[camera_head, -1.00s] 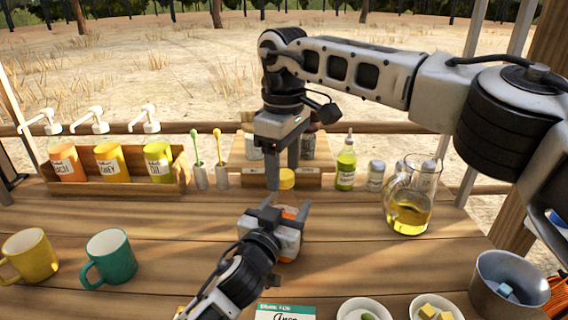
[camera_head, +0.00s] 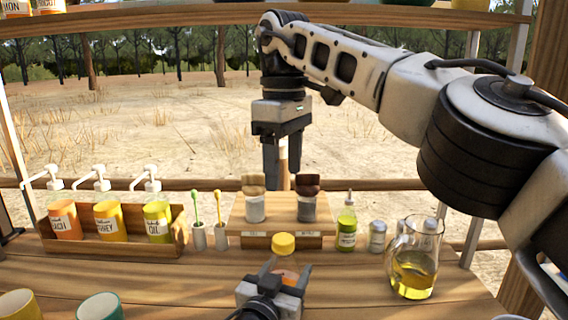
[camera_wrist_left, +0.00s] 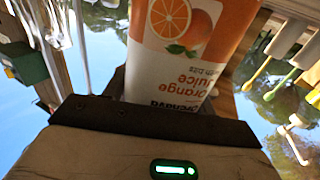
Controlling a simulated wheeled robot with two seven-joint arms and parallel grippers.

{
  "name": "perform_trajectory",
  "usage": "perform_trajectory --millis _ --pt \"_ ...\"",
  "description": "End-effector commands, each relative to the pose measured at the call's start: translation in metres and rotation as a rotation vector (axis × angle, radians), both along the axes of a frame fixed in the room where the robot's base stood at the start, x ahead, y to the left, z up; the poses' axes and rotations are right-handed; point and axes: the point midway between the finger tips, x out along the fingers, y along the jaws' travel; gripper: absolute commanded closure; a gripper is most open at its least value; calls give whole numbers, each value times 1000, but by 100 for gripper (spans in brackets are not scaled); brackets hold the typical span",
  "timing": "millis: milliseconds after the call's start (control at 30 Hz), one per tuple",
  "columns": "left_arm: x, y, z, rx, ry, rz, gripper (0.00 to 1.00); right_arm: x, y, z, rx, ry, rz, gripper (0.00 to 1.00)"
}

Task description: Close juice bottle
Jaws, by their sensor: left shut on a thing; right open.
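The juice bottle (camera_head: 288,274) stands upright at the middle of the counter, with a yellow cap (camera_head: 283,243) at its top. Whether the cap is fully tight cannot be told. My left gripper (camera_head: 279,276) is shut on the bottle from the front and hides much of its body. In the left wrist view, the orange juice label (camera_wrist_left: 185,50) shows close up between the fingers; the cap is out of that view. My right gripper (camera_head: 283,178) is open and empty, pointing down well above the cap.
A wooden stand (camera_head: 280,232) with two brush-topped jars is behind the bottle. A green squeeze bottle (camera_head: 346,228), a shaker (camera_head: 377,238) and a glass jug (camera_head: 416,270) are to the right. A crate of pump bottles (camera_head: 177,240) is left. Mugs (camera_head: 100,307) stand front left.

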Motion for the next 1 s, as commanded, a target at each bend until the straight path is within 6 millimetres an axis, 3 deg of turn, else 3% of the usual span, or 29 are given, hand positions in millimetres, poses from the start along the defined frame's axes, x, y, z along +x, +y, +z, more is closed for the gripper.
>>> perform_trajectory --millis 200,233,300,333,700,867,1000 --pt "0 0 -1 1 3 0 100 0 0 0 0 0 1 40" --pt "0 0 -1 1 3 0 41 0 0 0 0 0 1 40" --pt "0 0 -1 1 3 0 22 0 0 0 0 -1 1 40" --pt "0 0 -1 1 2 0 19 0 0 0 0 -1 1 40" --pt "-6 2 -1 0 2 0 19 0 0 0 0 0 0 40" --pt "-30 12 -2 -1 4 -1 19 0 0 -1 0 0 0 40" --pt "-62 25 -3 -1 6 0 19 0 0 -3 -1 0 0 40"
